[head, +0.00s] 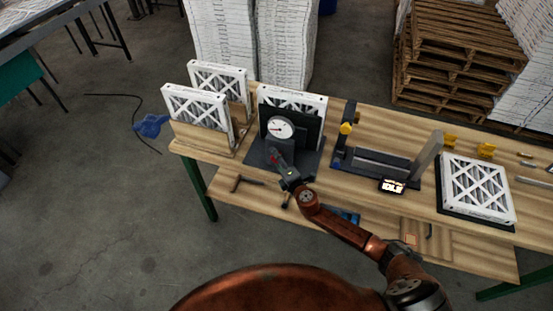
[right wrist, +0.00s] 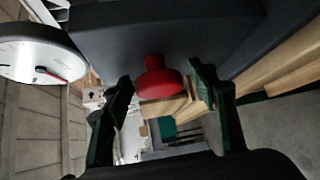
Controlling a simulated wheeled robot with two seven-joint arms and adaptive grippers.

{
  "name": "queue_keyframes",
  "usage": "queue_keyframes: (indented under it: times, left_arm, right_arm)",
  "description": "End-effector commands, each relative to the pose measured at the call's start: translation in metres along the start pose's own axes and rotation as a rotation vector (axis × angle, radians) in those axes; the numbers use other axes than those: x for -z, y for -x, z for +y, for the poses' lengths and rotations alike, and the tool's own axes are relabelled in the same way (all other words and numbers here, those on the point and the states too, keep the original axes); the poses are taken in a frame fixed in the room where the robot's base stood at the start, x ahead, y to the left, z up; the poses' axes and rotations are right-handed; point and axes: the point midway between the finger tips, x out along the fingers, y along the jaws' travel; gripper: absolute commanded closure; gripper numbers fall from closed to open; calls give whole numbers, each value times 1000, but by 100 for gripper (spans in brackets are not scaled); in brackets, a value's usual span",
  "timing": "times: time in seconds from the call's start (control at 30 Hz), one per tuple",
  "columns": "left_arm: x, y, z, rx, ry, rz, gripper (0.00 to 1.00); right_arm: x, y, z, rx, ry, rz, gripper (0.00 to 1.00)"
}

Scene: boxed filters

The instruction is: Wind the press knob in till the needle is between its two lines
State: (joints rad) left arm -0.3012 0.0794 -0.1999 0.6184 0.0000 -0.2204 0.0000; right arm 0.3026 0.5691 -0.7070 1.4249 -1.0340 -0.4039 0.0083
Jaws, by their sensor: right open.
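The press (head: 259,152) is a dark block on a dark base on the wooden table, with a boxed filter (head: 312,102) behind its plate. Its round white dial (head: 281,128) faces up toward me. In the right wrist view the dial (right wrist: 35,52) is partly cut off and a red needle shows near its rim; I cannot make out the two lines. The red press knob (right wrist: 158,80) sticks out from the dark block. My right gripper (right wrist: 163,108) is open, with its fingers on either side of the knob and gaps showing. My left gripper is out of view.
Two filters (head: 196,106) stand in a wooden rack left of the press. A dark fixture (head: 375,163) with a display reading IDLE (head: 393,186) stands to the right. Another filter (head: 478,188) lies flat on a dark mat farther right. A lower shelf (head: 235,199) holds tools.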

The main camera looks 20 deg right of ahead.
Motion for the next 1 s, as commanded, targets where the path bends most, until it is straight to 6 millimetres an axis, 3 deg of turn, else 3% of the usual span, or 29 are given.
queue_keyframes:
  times: [0.1, 0.7, 1.0]
  left_arm:
    - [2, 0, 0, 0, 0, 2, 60]
    - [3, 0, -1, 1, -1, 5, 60]
    - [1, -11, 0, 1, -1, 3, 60]
  right_arm:
    - [0, 0, 0, 0, -1, 0, 46]
    - [0, 0, 0, 0, -1, -1, 88]
    - [0, 0, -3, -14, -15, -1, 88]
